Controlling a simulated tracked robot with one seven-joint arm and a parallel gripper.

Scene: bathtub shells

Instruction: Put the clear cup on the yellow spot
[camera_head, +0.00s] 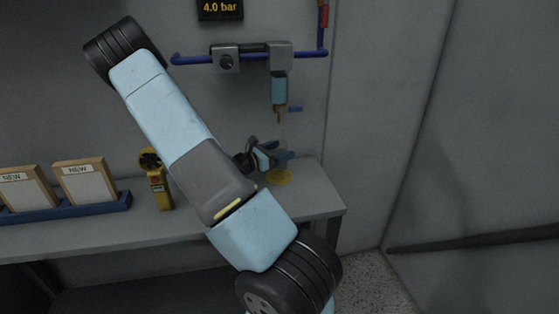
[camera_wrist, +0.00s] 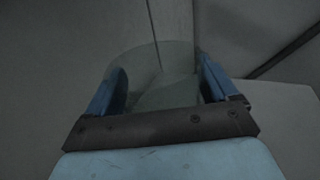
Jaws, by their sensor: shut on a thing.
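My gripper (camera_head: 283,157) is over the back right part of the bench, a little above the yellow spot (camera_head: 281,177). In the wrist view, its two blue fingers (camera_wrist: 163,90) stand on either side of the clear cup (camera_wrist: 160,65) and are shut on it. The cup shows as a faint see-through greyish wall between and beyond the fingers. I cannot make the cup out clearly in the head view. Part of the yellow spot shows below the gripper. The spot does not show in the wrist view.
The grey bench (camera_head: 318,200) ends just right of the spot. A blue dispenser (camera_head: 279,88) hangs from a wall pipe above my gripper. A yellow handheld device (camera_head: 158,187) stands left of my arm. Framed "NEW" cards (camera_head: 85,183) stand in a blue rack (camera_head: 70,207) farther left.

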